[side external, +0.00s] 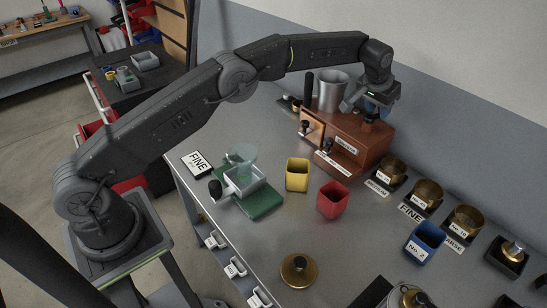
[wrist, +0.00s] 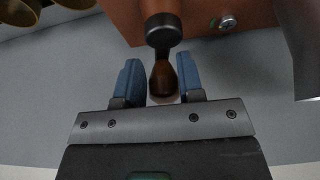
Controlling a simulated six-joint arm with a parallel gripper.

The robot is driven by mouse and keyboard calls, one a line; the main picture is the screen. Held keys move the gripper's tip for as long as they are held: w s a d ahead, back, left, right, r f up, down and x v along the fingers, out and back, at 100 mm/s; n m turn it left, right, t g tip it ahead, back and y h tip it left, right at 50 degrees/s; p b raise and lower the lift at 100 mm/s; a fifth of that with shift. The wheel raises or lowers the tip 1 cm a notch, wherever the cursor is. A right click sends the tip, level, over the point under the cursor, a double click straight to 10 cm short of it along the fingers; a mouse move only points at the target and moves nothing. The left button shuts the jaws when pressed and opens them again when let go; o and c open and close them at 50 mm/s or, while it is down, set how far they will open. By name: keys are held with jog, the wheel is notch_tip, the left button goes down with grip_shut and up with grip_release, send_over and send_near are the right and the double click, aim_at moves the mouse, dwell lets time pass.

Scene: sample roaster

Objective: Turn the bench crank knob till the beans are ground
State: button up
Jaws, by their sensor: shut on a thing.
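My gripper (side external: 371,110) is at the top right end of the copper-brown roaster box (side external: 350,143). In the wrist view its blue fingers (wrist: 159,82) stand on both sides of a brown wooden handle (wrist: 163,80) and are shut on it. The handle hangs from a dark round cap (wrist: 164,32) by the brown housing. No beans can be made out.
Yellow (side external: 297,175), red (side external: 332,201) and blue (side external: 424,243) bins stand on the bench. Brass sieve cups (side external: 391,170) line the right side. Bench surface is clear between the grinder and brass lid (side external: 298,271).

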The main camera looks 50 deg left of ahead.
jog(key=d, duration=0.1)
jog(key=s+d, duration=0.1)
jog(key=d, duration=0.2)
jog(key=shift+s+f, duration=0.1)
jog(key=shift+s, duration=0.2)
jog(key=shift+s+a+f, duration=0.1)
jog(key=shift+s+a, duration=0.05)
jog(key=shift+s, duration=0.5)
jog(key=shift+s+a, duration=0.1)
jog(key=shift+s, duration=0.55)
jog(key=shift+s+a, duration=0.2)
jog(key=shift+s, duration=0.15)
jog(key=shift+s+a+f, duration=0.1)
jog(key=shift+s+a, duration=0.15)
jog(key=shift+a, duration=0.5)
jog(key=shift+s+a, duration=0.25)
jog(key=shift+a, duration=0.45)
jog(key=shift+s+a+f, duration=0.1)
jog(key=shift+s+a, duration=0.15)
jog(key=shift+a, duration=0.5)
jog(key=shift+w+a+r, duration=0.15)
jog(key=shift+w+a, duration=0.1)
jog(key=shift+a, duration=0.45)
jog(key=shift+w+a+r, duration=0.1)
jog(key=shift+w+a, duration=0.15)
jog(key=shift+a, duration=0.4)
